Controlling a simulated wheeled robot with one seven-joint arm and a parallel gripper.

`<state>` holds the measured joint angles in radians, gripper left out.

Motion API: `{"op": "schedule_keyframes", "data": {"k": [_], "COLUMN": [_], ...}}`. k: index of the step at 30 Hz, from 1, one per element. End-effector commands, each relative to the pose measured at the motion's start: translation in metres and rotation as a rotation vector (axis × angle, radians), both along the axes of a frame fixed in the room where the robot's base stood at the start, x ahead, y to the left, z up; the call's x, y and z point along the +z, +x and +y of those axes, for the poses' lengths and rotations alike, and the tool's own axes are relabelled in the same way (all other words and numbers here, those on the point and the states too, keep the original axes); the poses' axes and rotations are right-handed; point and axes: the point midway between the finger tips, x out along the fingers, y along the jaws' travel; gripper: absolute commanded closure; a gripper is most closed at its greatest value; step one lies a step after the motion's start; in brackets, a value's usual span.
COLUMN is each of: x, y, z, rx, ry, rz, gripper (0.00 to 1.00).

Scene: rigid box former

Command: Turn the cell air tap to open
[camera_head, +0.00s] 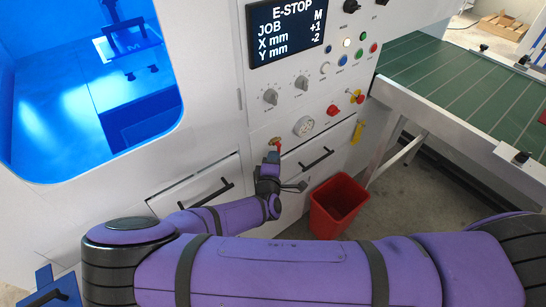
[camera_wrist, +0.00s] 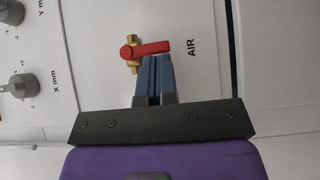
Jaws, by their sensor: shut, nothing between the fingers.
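The air tap has a red lever handle (camera_wrist: 147,49) on a brass body (camera_wrist: 132,54), beside the label "AIR" (camera_wrist: 191,47) in the wrist view. The lever lies across the brass body in that view. My gripper (camera_wrist: 153,60) is shut and empty, with its blue-grey fingertips right at the lever's lower edge; I cannot tell whether they touch it. In the head view the red lever (camera_head: 275,141) shows just above my gripper (camera_head: 272,157), on the white machine front below the knobs.
A display (camera_head: 288,32) reads "E-STOP". Knobs (camera_head: 270,97), a gauge (camera_head: 304,126) and a red switch (camera_head: 333,110) sit above the tap. Drawer handles (camera_head: 316,159) jut out below. A red bin (camera_head: 338,205) stands on the floor. A green conveyor (camera_head: 440,75) is at right.

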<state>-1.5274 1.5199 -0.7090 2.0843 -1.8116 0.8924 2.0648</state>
Motion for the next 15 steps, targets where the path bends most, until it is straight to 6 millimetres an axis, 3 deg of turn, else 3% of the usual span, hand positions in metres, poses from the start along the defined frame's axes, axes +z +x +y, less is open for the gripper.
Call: {"op": "schedule_keyframes", "data": {"k": [15], "x": [-0.0026], "y": [0.0011], "z": [-0.0019], "rx": [-0.001], "ry": [-0.054], "rz": [-0.034], "gripper": [1.00]}}
